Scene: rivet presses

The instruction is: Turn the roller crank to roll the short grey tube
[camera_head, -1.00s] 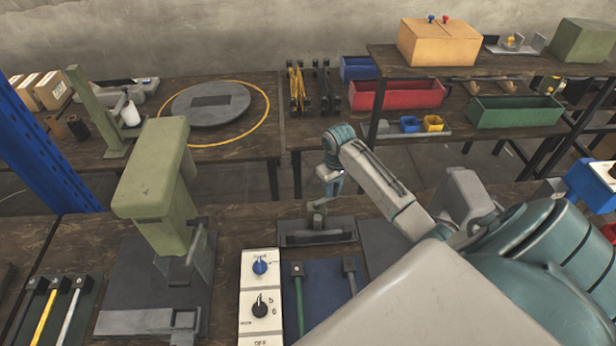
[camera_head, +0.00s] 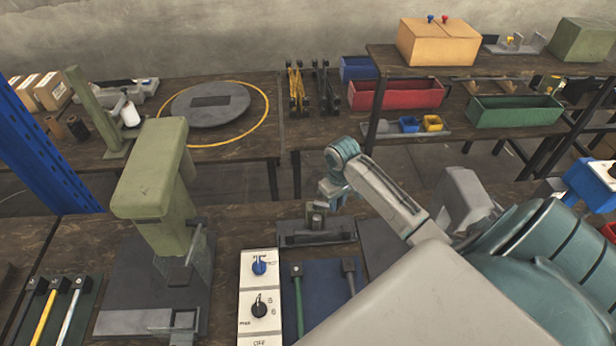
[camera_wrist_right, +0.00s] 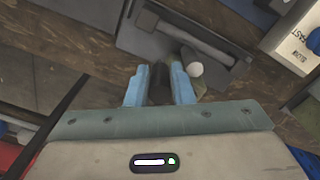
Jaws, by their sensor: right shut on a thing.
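The roller (camera_head: 290,240) is a dark grey base with a low bar along it, on the near bench. It also shows at the top of the right wrist view (camera_wrist_right: 145,38), with a grey cylinder (camera_wrist_right: 195,40) lying along it; I cannot tell whether this is the short grey tube or a roller. My right gripper (camera_head: 328,200) is just above the roller's back. In the right wrist view its blue fingers (camera_wrist_right: 160,88) are shut on the dark crank handle (camera_wrist_right: 159,90). A pale round end (camera_wrist_right: 195,69) shows beside one finger. My left gripper is not in view.
A blue mat (camera_head: 325,310) with a green and a grey rod lies in front of the roller. A white control panel (camera_head: 259,290) with two knobs is left of it. A green press (camera_head: 155,185) stands further left. Bins and a shelf stand behind.

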